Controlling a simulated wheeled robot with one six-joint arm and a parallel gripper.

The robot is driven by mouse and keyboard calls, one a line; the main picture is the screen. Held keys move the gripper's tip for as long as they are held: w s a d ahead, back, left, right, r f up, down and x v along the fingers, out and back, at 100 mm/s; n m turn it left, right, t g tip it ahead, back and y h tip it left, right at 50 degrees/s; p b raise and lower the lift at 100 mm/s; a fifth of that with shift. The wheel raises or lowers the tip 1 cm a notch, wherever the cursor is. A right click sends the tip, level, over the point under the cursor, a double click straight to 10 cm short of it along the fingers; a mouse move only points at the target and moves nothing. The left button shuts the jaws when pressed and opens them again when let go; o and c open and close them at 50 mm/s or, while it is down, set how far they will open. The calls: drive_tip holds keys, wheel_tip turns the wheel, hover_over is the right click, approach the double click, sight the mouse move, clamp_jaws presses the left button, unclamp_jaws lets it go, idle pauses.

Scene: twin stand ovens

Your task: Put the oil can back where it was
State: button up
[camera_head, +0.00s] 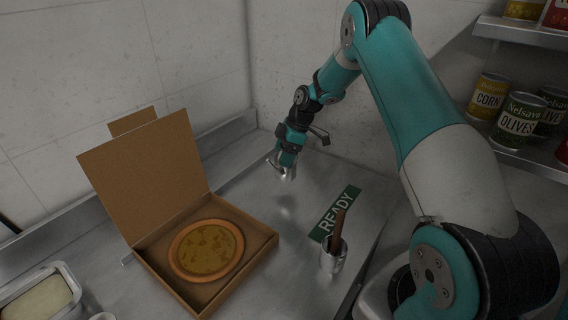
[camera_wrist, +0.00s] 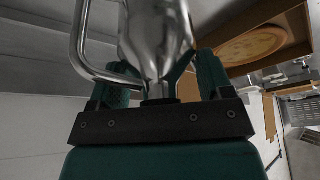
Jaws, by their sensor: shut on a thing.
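The oil can (camera_wrist: 156,38) is shiny metal with a looped handle on its left side in the wrist view. My gripper (camera_wrist: 160,82) is shut on its narrow neck, with one teal finger on each side. In the head view my gripper (camera_head: 287,158) is over the back of the metal counter, right of the pizza box. Only a small shiny part of the can (camera_head: 283,171) shows there, below the fingers. I cannot tell whether the can touches the counter.
An open cardboard box (camera_head: 143,175) holds a pizza (camera_head: 206,250). A green READY sign (camera_head: 337,213) lies on the counter (camera_head: 285,235). A metal cup (camera_head: 334,257) with brown handles stands in front of it. Shelves at right hold cans (camera_head: 488,97). A tray (camera_head: 40,300) sits front left.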

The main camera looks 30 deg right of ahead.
drive_tip(key=shift+f+p, duration=0.6)
drive_tip(key=shift+f, duration=2.15)
drive_tip(key=shift+f, duration=0.2)
drive_tip(key=o, duration=1)
drive_tip(key=shift+r, duration=0.15)
